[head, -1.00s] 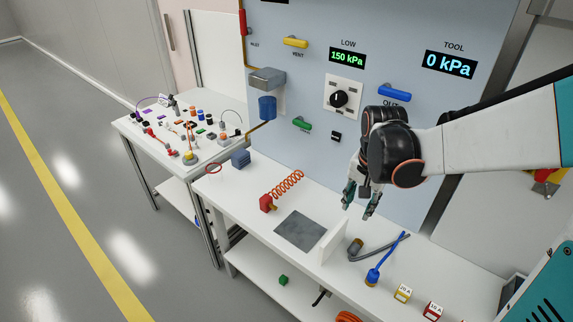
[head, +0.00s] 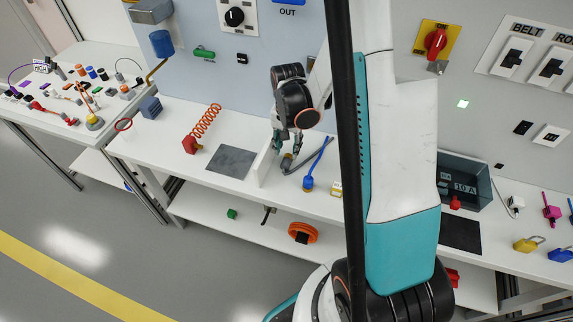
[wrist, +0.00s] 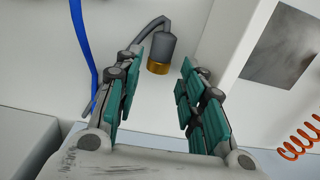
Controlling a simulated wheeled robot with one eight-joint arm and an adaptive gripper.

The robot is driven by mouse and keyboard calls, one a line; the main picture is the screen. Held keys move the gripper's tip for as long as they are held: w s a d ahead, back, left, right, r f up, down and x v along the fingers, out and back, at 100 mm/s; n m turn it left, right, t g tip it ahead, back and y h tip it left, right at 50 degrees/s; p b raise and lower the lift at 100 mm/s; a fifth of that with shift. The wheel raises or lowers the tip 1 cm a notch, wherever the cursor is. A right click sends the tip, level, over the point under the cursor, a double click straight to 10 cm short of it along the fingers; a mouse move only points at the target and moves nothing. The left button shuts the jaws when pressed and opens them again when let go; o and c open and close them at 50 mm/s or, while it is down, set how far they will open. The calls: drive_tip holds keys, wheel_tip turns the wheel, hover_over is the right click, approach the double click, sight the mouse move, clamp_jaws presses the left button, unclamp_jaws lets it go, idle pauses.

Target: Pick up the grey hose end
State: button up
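The grey hose end (wrist: 163,47) is a grey cylinder with a brass ring, lying on the white bench with its grey hose curving away. In the wrist view it is ahead of my gripper (wrist: 159,84), between the lines of the two teal-padded fingers. The fingers are open, with nothing between them. In the head view my gripper (head: 286,147) is low over the bench, right by the hose end (head: 287,160), which is partly hidden by the fingers. I cannot tell from these views whether they touch.
A white upright panel (head: 267,160) stands close left of the hose end, beside a grey plate (head: 231,162). A blue tool (head: 316,165) lies just right. An orange coiled hose (head: 206,121) with a red block (head: 192,145) is farther left.

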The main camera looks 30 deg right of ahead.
sight(287, 159)
drive_tip(key=shift+s+a+f+b, duration=0.15)
drive_tip(key=shift+f+b, duration=0.6)
drive_tip(key=shift+f, duration=0.8)
drive_tip(key=shift+w+a+f+b, duration=0.1)
drive_tip(key=shift+f+b, duration=0.6)
drive_tip(key=shift+f, duration=0.8)
drive_tip(key=shift+s+r, duration=0.1)
clamp_jaws()
